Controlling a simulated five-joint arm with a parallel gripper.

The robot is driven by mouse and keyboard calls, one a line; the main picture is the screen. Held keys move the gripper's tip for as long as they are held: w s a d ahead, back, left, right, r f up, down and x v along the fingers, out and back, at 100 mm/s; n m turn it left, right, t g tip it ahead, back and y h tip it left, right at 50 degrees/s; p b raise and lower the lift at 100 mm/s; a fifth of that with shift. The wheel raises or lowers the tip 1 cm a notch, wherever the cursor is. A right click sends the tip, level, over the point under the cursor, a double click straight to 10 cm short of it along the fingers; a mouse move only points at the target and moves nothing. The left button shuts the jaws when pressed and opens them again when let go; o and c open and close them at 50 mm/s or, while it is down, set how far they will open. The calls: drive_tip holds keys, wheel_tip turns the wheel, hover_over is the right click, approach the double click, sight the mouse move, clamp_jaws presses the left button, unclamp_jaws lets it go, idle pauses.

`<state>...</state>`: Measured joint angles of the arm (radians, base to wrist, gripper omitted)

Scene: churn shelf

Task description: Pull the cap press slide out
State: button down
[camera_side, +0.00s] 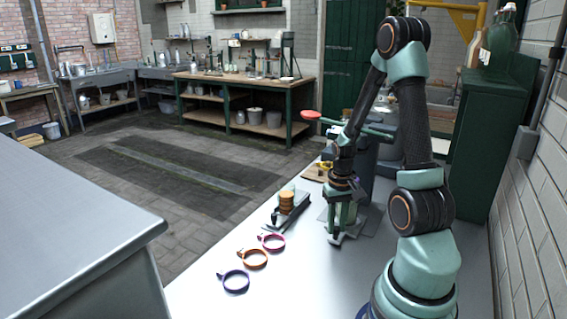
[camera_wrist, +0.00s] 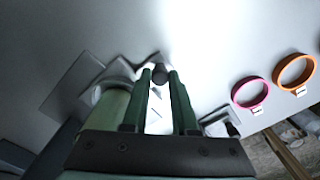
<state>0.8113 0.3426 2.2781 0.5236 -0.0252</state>
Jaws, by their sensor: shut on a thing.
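The cap press (camera_side: 384,150) is a dark upright body partly hidden behind my arm, with a green lever ending in a red knob (camera_side: 311,115). My gripper (camera_side: 338,232) points down in front of it, low over the bench. In the wrist view my gripper (camera_wrist: 161,76) has its two green fingers closed on a small dark round knob (camera_wrist: 159,71), which seems to belong to the slide. A pale metal part, probably the slide (camera_wrist: 154,117), shows between the fingers. How far the slide stands out is hidden by the gripper.
Left of my gripper, a stack of orange caps (camera_side: 286,202) stands on a grey holder (camera_side: 291,220). Pink (camera_side: 272,242), orange (camera_side: 254,258) and blue (camera_side: 234,281) rings lie along the bench's left side. A dark green cabinet (camera_side: 488,140) stands at the right. The bench front is clear.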

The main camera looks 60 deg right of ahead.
drive_tip(key=a, duration=0.7)
drive_tip(key=shift+w+a, duration=0.1)
drive_tip(key=shift+a, duration=0.3)
drive_tip(key=c, duration=0.7)
unclamp_jaws()
wheel_tip(320, 180, up, 12)
drive_tip(key=shift+r, duration=0.1)
